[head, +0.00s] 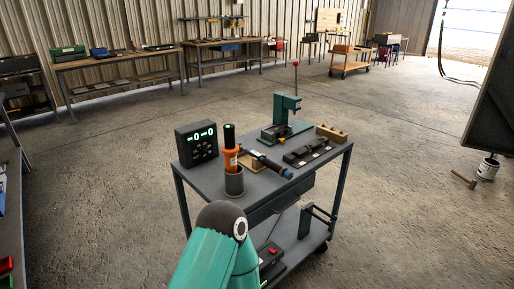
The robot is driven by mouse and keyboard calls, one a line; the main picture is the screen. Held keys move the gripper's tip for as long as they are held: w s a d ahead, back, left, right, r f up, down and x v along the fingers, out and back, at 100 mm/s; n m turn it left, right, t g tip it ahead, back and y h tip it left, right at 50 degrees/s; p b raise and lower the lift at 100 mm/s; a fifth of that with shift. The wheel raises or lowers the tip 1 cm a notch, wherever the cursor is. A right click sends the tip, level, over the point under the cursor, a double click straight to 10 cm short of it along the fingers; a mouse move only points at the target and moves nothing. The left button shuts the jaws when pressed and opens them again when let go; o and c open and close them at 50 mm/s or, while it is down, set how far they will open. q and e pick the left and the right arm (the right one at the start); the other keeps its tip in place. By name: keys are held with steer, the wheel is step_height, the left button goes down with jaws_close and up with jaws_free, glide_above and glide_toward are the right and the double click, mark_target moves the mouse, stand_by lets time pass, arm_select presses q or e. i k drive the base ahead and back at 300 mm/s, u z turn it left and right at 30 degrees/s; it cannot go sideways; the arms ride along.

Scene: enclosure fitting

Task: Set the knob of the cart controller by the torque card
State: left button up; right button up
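The cart (211,184) stands in front of me with tools on its top. A black box with a lit green display (196,143) stands upright at its left end. Another dark box with a red switch (270,257) sits on the lower shelf, partly hidden by my arm. I cannot tell which box is the cart controller, and no knob is clear on either. An orange and black tool (230,155) stands in a grey cup (234,182). I cannot make out a torque card. A teal link of my arm reaches in at the bottom; neither gripper shows.
A green press (286,112), a dark fixture (308,151) and a wooden block (331,133) are on the cart top. Benches (115,66) line the back wall. A dark panel (497,105), a bucket (488,167) and a hammer (464,180) are at right. Floor around the cart is mostly clear.

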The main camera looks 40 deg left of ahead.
mark_target(205, 153)
steer(key=z, duration=0.2)
steer(key=i, duration=1.05)
steer(key=z, duration=0.8)
steer(key=i, duration=0.35)
steer(key=u, duration=3.15)
steer(key=i, duration=0.5)
steer(key=u, duration=0.05)
steer(key=k, duration=0.45)
steer(key=u, duration=0.05)
